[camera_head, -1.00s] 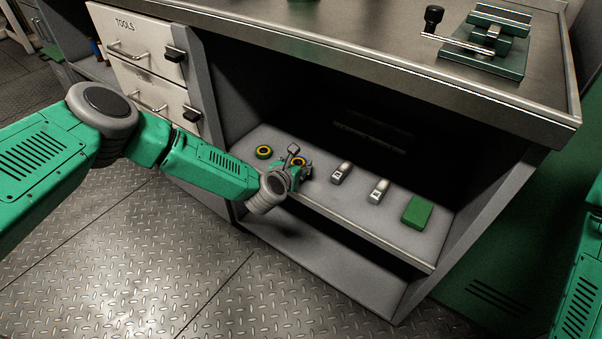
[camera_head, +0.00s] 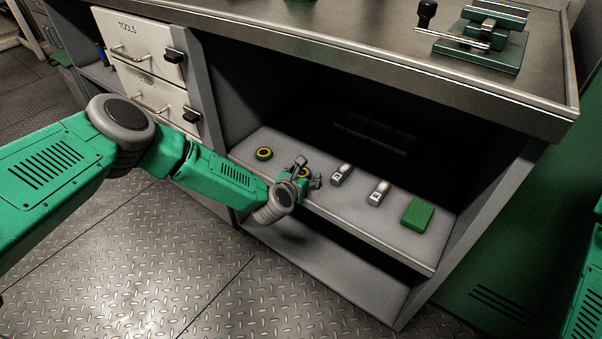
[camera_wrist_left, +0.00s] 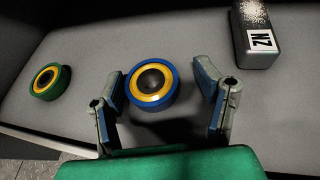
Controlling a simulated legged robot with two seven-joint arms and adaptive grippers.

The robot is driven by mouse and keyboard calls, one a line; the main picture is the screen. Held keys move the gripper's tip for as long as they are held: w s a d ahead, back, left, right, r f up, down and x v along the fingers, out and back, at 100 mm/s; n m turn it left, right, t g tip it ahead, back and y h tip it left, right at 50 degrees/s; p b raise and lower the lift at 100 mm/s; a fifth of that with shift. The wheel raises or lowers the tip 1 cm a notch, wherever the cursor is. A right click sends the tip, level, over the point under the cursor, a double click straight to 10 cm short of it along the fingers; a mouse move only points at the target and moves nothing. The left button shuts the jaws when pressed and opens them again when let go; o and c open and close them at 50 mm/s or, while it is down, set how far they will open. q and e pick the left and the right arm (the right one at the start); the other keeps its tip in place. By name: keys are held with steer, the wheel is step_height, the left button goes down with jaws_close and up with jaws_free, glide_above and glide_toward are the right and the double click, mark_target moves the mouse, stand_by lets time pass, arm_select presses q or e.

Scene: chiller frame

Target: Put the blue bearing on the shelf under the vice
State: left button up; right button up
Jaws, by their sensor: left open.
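The blue bearing (camera_wrist_left: 152,84), a blue ring with a gold inner ring and dark centre, lies flat on the grey shelf (camera_head: 350,212) under the bench. In the head view, the bearing (camera_head: 304,173) is partly hidden by my left gripper (camera_head: 306,176). In the left wrist view, my left gripper (camera_wrist_left: 158,82) is open, with one finger on each side of the bearing. The left finger looks close to the bearing and the right one has a wider gap; contact cannot be told. The vice (camera_head: 484,38) is green and stands on the bench top. My right gripper is out of view.
A green bearing (camera_head: 264,154) lies left of my gripper. Two labelled grey blocks (camera_head: 341,175) (camera_head: 378,193) and a green block (camera_head: 418,214) stand to the right on the shelf. Drawers (camera_head: 150,70) border the opening at left. The bench edge (camera_head: 400,75) overhangs the shelf.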

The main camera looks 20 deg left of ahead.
arm_select(q)
steer(key=shift+d, duration=0.2)
steer(key=shift+a+f, duration=0.15)
steer(key=shift+a, duration=0.5)
steer(key=shift+d, duration=0.25)
steer(key=shift+d+r, duration=0.1)
steer(key=shift+r, duration=0.15)
steer(key=p+v, duration=0.5)
steer(key=v, duration=0.6)
steer(key=s+d+f+m+g+h, duration=0.2)
steer(key=s+d+m+g, duration=0.15)
steer(key=s+m, duration=0.65)
steer(key=s+d+f+m+g+h, duration=0.1)
steer(key=s+d+f+m+g, duration=0.25)
steer(key=s+m, duration=0.65)
steer(key=s+a+r+m+g+y, duration=0.1)
steer(key=s+a+m+g+y, duration=0.1)
steer(key=s+a+m, duration=0.5)
steer(key=s+a+r+m+g+y, duration=0.2)
steer(key=s+a+m+g, duration=0.1)
steer(key=s+a+m, duration=0.5)
steer(key=shift+s+a+r+g, duration=0.35)
steer(key=shift+s+a+g, duration=0.05)
steer(key=shift+a, duration=0.25)
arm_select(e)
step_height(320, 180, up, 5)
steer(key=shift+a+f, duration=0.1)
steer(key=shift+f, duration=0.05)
